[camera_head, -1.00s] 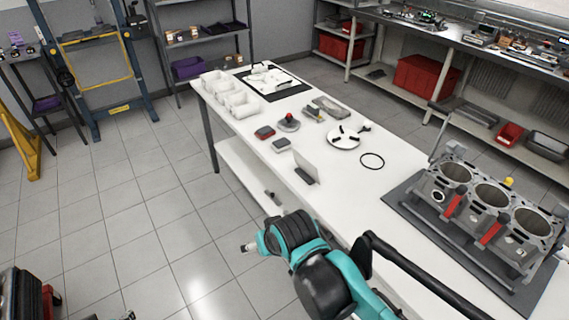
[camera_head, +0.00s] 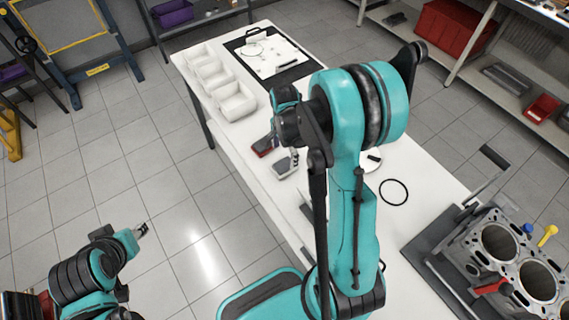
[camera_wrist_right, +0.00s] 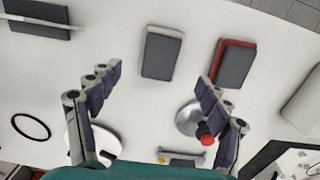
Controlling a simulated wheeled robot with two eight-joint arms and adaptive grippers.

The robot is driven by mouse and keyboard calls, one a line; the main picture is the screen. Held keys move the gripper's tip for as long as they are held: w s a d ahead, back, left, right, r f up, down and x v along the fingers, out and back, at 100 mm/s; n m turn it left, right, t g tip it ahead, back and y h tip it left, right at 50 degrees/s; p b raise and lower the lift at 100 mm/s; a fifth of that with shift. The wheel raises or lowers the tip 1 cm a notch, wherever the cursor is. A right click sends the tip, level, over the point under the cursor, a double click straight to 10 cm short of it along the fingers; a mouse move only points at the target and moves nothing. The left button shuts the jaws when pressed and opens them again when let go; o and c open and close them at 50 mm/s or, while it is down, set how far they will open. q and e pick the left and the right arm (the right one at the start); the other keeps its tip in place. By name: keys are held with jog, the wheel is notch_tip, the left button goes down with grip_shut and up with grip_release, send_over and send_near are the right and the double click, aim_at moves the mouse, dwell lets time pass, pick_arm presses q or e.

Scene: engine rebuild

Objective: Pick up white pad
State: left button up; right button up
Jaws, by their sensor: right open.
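The white pad, a small pale block with a grey top, lies flat on the white table. It shows in the right wrist view (camera_wrist_right: 162,53) just beyond and between my fingertips, and in the head view (camera_head: 284,170) partly hidden by my right gripper. My right gripper (camera_wrist_right: 160,78) is open and empty, above the table with its fingers spread wide; no contact with the pad shows. In the head view my right arm hides much of the table's middle. My left gripper (camera_head: 141,230) is low at the left, over the floor, away from the table; its finger opening is too small to tell.
A red pad with a dark top (camera_wrist_right: 235,63) lies right of the white pad. A round grey piece with a red knob (camera_wrist_right: 190,120) sits near the right finger. A black ring (camera_head: 393,192), white bins (camera_head: 236,105) and an engine block (camera_head: 500,255) share the table.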

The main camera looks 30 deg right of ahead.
aim_at(284, 165)
notch_tip(284, 165, down, 2)
jog(key=shift+b, duration=0.3)
notch_tip(284, 165, down, 4)
jog(key=shift+a+f+b, duration=0.1)
jog(key=shift+b, duration=0.75)
jog(key=c, duration=1.2)
